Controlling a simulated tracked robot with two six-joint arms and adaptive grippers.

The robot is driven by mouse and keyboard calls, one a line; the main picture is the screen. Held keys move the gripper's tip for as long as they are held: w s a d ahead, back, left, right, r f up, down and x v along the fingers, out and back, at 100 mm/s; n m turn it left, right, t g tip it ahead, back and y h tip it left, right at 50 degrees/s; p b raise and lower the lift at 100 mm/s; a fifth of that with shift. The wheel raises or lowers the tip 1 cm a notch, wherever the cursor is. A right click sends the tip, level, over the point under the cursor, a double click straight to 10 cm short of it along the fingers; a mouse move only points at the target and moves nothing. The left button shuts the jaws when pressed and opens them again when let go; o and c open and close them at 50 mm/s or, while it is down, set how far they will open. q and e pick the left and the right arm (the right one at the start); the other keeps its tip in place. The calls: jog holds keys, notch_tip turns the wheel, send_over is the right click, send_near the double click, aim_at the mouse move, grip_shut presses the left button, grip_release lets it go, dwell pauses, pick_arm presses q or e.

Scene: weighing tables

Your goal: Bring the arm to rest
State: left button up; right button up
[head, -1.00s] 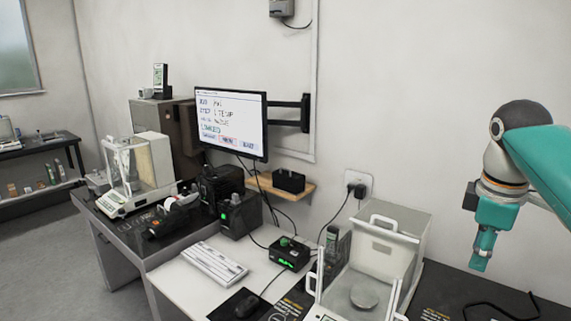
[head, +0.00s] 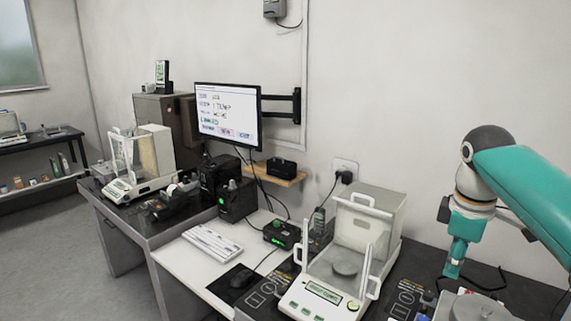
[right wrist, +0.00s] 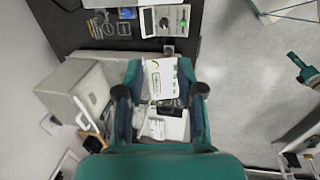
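My right arm comes in at the right of the head view. My right gripper (head: 453,268) points down, above the dark table right of the open balance (head: 345,268). In the right wrist view its two teal fingers (right wrist: 163,100) stand apart. I see nothing gripped between them; a pale device and small items show below, beyond the fingers. The head view does not show my left arm. A teal and dark part (right wrist: 303,70) at the right edge of the right wrist view may be my left gripper, but its fingers cannot be made out.
A keyboard (head: 213,244), a mouse (head: 241,276) and a small black box with a green display (head: 282,234) are left of the balance. A monitor (head: 228,110) hangs on the wall. Another balance (head: 135,165) stands further left. More equipment (head: 475,306) lies below the right gripper.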

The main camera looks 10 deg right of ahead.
jog(key=w+a+f+y, duration=0.1)
jog(key=w+a+f, duration=0.25)
jog(key=f, duration=0.55)
jog(key=w+a+f+y, duration=0.1)
jog(key=w+a+f, duration=0.3)
jog(key=f, duration=0.6)
jog(key=s+a+f+m+y, duration=0.25)
jog(key=a+f, duration=0.75)
jog(key=f, duration=0.5)
jog(key=s+a+f+m, duration=0.4)
jog(key=s+f, duration=0.3)
jog(key=s, duration=0.4)
jog(key=s+a+f+m, duration=0.4)
jog(key=s+a+f, duration=0.3)
jog(key=s, duration=0.3)
jog(key=shift+s+f+g+y, duration=0.35)
jog(key=shift+f+g+y, duration=0.1)
jog(key=shift+f, duration=0.35)
